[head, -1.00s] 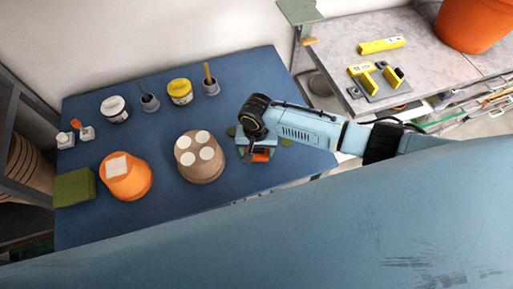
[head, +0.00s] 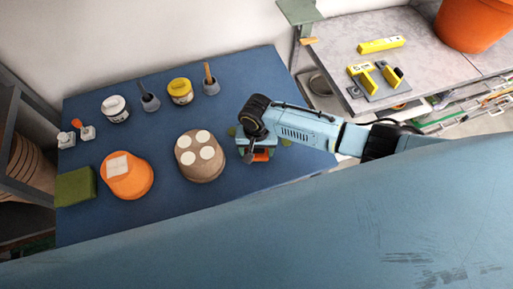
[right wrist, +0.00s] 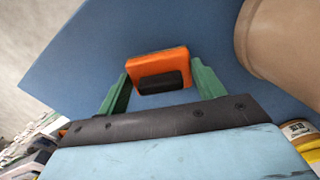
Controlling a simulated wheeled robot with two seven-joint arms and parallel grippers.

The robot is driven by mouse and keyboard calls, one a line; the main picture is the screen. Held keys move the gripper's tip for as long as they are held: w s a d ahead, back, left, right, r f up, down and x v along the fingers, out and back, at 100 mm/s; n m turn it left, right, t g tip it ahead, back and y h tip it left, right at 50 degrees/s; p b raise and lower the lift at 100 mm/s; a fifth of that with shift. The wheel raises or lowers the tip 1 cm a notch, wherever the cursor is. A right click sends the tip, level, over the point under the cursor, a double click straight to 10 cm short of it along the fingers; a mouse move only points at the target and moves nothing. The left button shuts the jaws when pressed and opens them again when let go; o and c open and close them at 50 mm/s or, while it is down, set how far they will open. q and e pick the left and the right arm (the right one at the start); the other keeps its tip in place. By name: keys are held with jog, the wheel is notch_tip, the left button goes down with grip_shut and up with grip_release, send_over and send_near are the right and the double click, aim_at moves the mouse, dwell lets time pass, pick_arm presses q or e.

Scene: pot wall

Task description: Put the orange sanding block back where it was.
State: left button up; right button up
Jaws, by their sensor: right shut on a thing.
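The orange sanding block (right wrist: 157,64) with a dark strip on its face is between the green fingers of my right gripper (right wrist: 160,86) in the right wrist view. In the head view the block (head: 262,156) shows as a small orange patch under my right gripper (head: 258,150), which is at the right part of the blue table. The gripper is shut on the block. The gripper partly hides the block in the head view, and I cannot tell whether it touches the table. My left gripper is not in view.
A grey bench (head: 425,65) stands at right.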

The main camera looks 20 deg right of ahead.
jog(key=shift+f+b, duration=0.35)
jog(key=shift+f, duration=0.35)
dwell(0.3)
jog(key=o, duration=1)
notch_tip(320, 180, up, 13)
jog(key=shift+r+p, duration=0.2)
jog(key=shift+p, duration=0.4)
